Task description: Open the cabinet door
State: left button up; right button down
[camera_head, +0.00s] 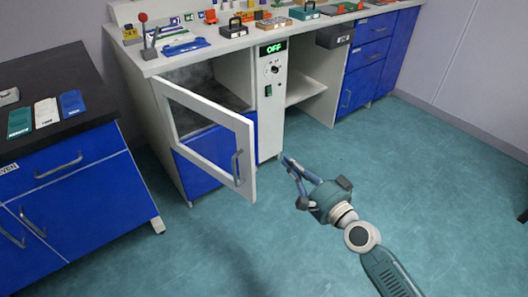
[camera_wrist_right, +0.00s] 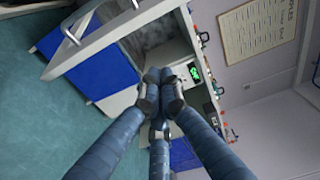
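The door frame (camera_wrist_right: 105,38) and handle (camera_wrist_right: 70,31) also show there. My left gripper is out of view.
A control panel (camera_head: 272,72) reading OFF stands right of the open cabinet. A dark-topped blue counter (camera_head: 68,170) is at the left. The bench top (camera_head: 215,44) carries tools and small boxes. Blue drawers (camera_head: 370,54) stand farther right.

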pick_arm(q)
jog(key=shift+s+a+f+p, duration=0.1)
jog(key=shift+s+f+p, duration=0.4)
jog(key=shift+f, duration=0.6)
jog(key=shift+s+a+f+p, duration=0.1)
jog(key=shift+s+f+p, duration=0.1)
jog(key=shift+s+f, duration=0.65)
pick_arm(e)
jog(key=w+a, duration=0.5)
jog(key=a, duration=0.2)
jog(key=shift+w+a+r, duration=0.2)
jog(key=shift+w+a, duration=0.1)
jog(key=shift+a, duration=0.1)
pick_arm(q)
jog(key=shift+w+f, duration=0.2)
